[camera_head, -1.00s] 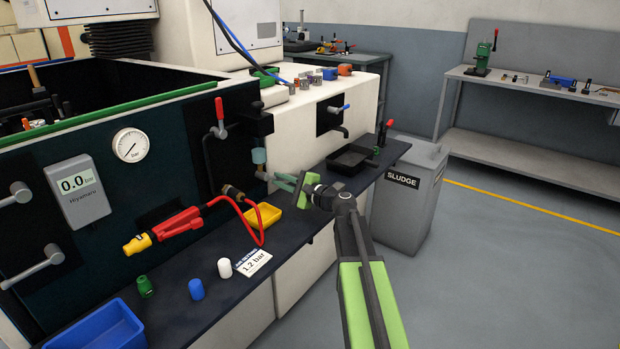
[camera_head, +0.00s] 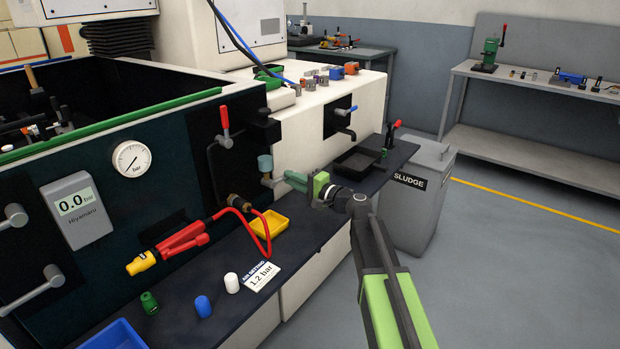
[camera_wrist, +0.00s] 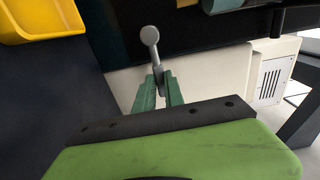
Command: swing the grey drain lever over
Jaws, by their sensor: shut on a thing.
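The grey drain lever (camera_head: 267,181) sticks out low on the dark machine front, below a teal fitting (camera_head: 265,163). In the wrist view the lever (camera_wrist: 151,42) shows a round grey end at the top, and its other end runs down between my jaws. My gripper (camera_head: 288,177) has green fingers reaching left to the lever. In the wrist view my gripper (camera_wrist: 161,82) is shut on the lever's end. The fingers hide part of the lever in the head view.
A yellow tray (camera_head: 270,224) stands on the dark shelf left of my gripper. A black tray (camera_head: 357,161) lies to the right. A red-handled valve (camera_head: 224,118) is above left. The grey SLUDGE bin (camera_head: 425,202) stands behind my arm. The floor at right is clear.

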